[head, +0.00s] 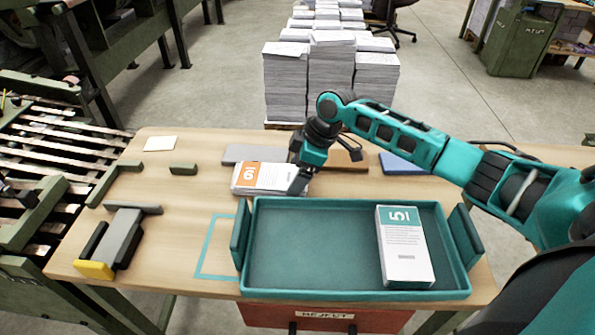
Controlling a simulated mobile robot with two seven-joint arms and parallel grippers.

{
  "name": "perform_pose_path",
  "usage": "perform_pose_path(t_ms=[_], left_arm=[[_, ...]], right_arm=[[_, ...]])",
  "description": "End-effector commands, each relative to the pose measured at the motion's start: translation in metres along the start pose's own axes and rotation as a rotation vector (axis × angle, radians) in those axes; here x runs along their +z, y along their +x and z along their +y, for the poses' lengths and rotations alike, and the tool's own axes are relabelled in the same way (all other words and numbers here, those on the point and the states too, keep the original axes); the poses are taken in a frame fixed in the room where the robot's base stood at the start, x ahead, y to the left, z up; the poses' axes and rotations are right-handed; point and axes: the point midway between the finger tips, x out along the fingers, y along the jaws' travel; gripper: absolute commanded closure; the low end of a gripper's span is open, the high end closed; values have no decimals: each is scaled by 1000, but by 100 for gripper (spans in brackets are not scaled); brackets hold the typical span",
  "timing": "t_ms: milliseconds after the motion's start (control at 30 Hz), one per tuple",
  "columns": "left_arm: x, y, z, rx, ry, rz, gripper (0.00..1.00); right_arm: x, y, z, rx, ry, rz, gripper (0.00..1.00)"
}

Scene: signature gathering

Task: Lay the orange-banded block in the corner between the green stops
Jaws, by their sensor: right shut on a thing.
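The orange-banded block (268,175), a white stack with an orange label marked 6, lies at the back of the table behind the teal tray. My right gripper (300,182) reaches down at its right end and is shut on it; the fingers partly hide that end. The block looks on or just above the table; I cannot tell which. Dark green stops (113,183) form an angled corner on the left part of the table. A short separate green stop (183,169) lies to their right. My left gripper is not in view.
The teal tray (320,202) holds a white block with a teal band marked 5 (404,245). A grey and yellow fixture (120,243) stands front left. A teal outline (204,272) marks the table beside the tray. A blue pad (402,164) lies behind it.

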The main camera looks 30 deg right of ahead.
Motion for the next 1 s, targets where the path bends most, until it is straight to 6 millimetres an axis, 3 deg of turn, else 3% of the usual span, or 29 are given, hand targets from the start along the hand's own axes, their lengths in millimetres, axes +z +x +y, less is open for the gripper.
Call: perform_pose_path(t_ms=[100,133,233,567,1000], left_arm=[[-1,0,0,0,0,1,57],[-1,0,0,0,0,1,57],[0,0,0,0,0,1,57],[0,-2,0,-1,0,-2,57],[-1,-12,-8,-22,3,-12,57]], right_arm=[[0,1,0,1,0,2,50],[1,2,0,0,1,0,9],[1,2,0,0,0,0,0],[-1,-6,1,2,-1,1,0],[0,-93,1,2,-1,-1,0]])
